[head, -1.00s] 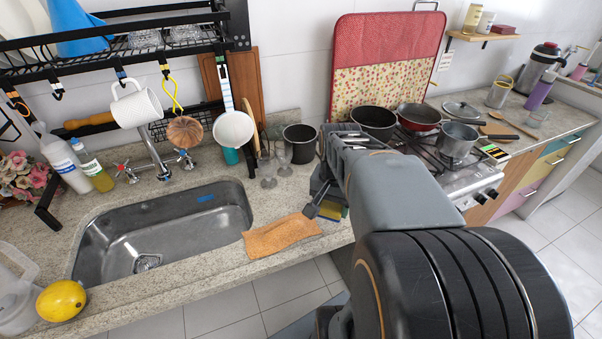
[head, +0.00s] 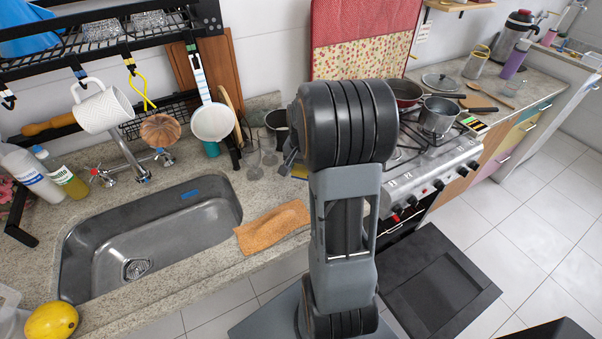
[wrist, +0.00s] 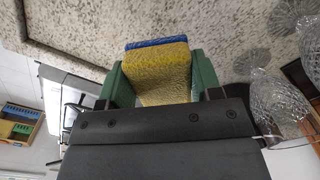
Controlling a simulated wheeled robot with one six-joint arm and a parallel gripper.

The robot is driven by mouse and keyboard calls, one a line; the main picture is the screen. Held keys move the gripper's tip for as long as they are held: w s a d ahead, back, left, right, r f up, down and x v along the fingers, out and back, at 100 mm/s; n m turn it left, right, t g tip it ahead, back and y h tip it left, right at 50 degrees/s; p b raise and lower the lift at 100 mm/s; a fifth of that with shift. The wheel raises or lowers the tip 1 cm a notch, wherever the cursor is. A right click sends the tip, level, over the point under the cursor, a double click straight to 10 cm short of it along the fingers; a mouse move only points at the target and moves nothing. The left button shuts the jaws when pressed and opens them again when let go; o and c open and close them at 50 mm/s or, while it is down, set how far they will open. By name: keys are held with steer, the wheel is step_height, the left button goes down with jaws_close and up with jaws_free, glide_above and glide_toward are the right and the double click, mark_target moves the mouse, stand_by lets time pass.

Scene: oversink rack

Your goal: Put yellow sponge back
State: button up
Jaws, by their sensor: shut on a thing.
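The yellow sponge (wrist: 162,80) has a blue layer along one edge and is held between the green fingers of my gripper (wrist: 158,84) in the wrist view. The jaws are shut on it, and it appears raised off the granite counter. In the head view, my arm hides most of the gripper (head: 289,150). A small yellow patch (head: 299,171) shows beside the arm; I cannot tell if it is the sponge. The black oversink rack (head: 110,62) stands over the sink (head: 150,238), with a mug, a strainer and other things hanging from it.
Clear glasses (head: 252,160) stand on the counter close to my gripper; one glass (wrist: 277,105) is near it in the wrist view. An orange cloth (head: 272,227) lies at the counter's front edge. A dark pot (head: 277,124) stands behind. The stove (head: 425,165) is to the right.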

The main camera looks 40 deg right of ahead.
steer(key=shift+w+d+f, duration=0.35)
steer(key=shift+w+f, duration=0.2)
steer(key=shift+f, duration=0.2)
steer(key=shift+w+f, duration=0.1)
steer(key=shift+f, duration=1.55)
steer(key=shift+f, duration=0.2)
steer(key=o, duration=0.8)
